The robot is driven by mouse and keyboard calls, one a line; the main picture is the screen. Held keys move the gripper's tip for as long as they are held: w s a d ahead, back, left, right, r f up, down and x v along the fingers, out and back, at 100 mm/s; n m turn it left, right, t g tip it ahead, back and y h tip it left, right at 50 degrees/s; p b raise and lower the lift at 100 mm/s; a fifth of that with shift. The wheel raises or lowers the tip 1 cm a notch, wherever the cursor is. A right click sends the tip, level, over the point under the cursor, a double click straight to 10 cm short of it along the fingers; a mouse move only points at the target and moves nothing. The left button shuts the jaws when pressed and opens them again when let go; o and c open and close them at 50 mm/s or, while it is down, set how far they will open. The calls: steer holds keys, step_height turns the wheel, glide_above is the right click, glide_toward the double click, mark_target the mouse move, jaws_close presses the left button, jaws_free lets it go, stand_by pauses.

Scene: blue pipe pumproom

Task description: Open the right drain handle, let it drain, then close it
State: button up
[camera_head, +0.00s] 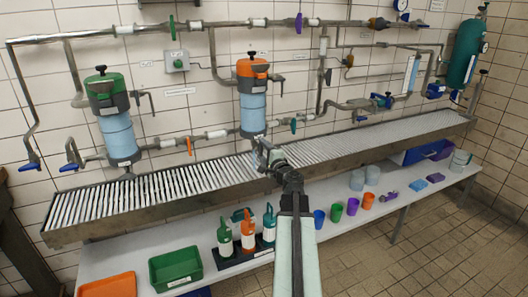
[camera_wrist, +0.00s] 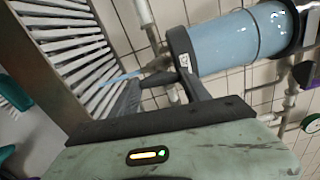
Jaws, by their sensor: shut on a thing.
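The right filter (camera_head: 252,108) has an orange top and a clear bowl of light blue liquid. It hangs on the wall above the slatted drain trough. Its bowl also fills the upper right of the wrist view (camera_wrist: 245,42). My gripper (camera_head: 263,150) is just below this bowl, shut on the right drain handle, which its fingers mostly hide. In the wrist view my gripper's dark fingers (camera_wrist: 160,88) close around the small metal drain valve (camera_wrist: 158,64) under the bowl. A thin light blue stream (camera_wrist: 120,77) runs from the valve toward the slats.
The left filter (camera_head: 116,120) has a green top. The slatted trough (camera_head: 125,201) runs along the wall beneath the pipes. Spray bottles (camera_head: 247,233), cups (camera_head: 352,206) and a green tray (camera_head: 175,268) stand on the lower shelf. Tiled floor is clear at right.

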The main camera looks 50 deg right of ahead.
steer(key=shift+n, duration=0.6)
steer(key=o, duration=1.4)
